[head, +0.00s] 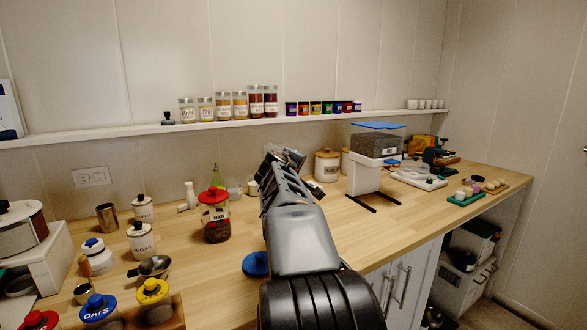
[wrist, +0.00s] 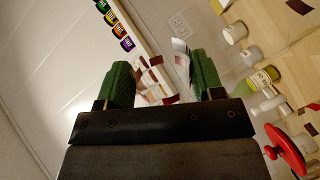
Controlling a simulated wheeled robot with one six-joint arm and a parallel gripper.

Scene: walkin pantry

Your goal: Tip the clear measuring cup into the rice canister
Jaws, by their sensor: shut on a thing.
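My gripper (head: 282,165) reaches over the counter in the middle of the head view, its tip above the rear part. In the wrist view my gripper (wrist: 163,82) has its green pads on either side of a see-through thing with whitish and reddish-brown patches, seemingly the clear measuring cup (wrist: 155,80). Its tilt and contents are unclear. I cannot tell for certain which container is the rice canister. A cream canister with a wooden lid (head: 327,166) stands to the right of my gripper, its label too small to read surely.
A red-lidded jar (head: 215,215) stands left of my arm, and a blue lid (head: 256,264) lies close beside it. A blue-topped dispenser (head: 378,145) stands to the right. A shelf (head: 240,123) with jars runs along the wall. Open counter lies right of my arm.

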